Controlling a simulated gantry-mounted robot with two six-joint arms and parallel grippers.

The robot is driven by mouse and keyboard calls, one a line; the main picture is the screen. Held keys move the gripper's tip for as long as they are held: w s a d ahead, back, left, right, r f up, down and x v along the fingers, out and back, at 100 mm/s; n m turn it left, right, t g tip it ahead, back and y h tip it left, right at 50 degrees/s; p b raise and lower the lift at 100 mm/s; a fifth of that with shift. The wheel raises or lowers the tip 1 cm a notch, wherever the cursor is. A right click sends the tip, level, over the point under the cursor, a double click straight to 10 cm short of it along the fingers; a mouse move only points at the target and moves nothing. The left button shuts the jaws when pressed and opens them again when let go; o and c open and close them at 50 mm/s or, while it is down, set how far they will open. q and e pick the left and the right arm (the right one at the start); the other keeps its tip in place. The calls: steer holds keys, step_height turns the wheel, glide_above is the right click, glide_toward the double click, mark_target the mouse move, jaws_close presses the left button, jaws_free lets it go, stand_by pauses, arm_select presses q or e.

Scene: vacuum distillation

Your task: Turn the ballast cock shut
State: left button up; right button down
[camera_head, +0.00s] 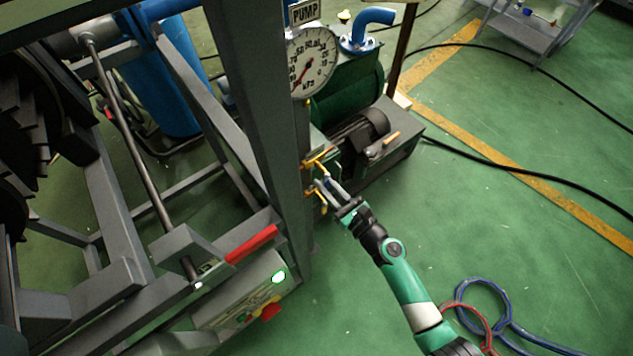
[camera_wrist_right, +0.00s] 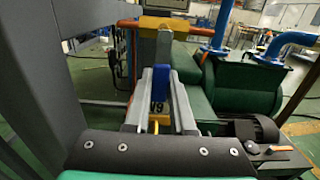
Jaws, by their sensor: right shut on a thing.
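My right gripper (camera_head: 325,184) reaches in from the lower right to the grey frame post below the round gauge. In the right wrist view its two grey fingers (camera_wrist_right: 161,90) are shut on a small blue handle (camera_wrist_right: 160,80), seemingly the ballast cock's. The handle stands upright between the fingers, and they hide part of it. The cock's body is mostly hidden. My left gripper is not in view.
The grey post (camera_head: 262,110) stands close left of my right gripper. The gauge (camera_head: 312,60) and PUMP sign (camera_head: 304,12) are above it. The green pump (camera_head: 350,88) and black motor (camera_head: 360,132) stand behind. A control box (camera_head: 245,297) is lower left; open floor lies right.

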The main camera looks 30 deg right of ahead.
steer(key=shift+r, duration=0.1)
stand_by(0.3)
steer(key=c, duration=0.8)
jaws_free()
steer(key=shift+o, duration=0.2)
steer(key=s+d+p, duration=0.1)
steer(key=s, duration=1)
steer(key=shift+s+d+p, duration=0.25)
steer(key=shift+d+p, duration=0.05)
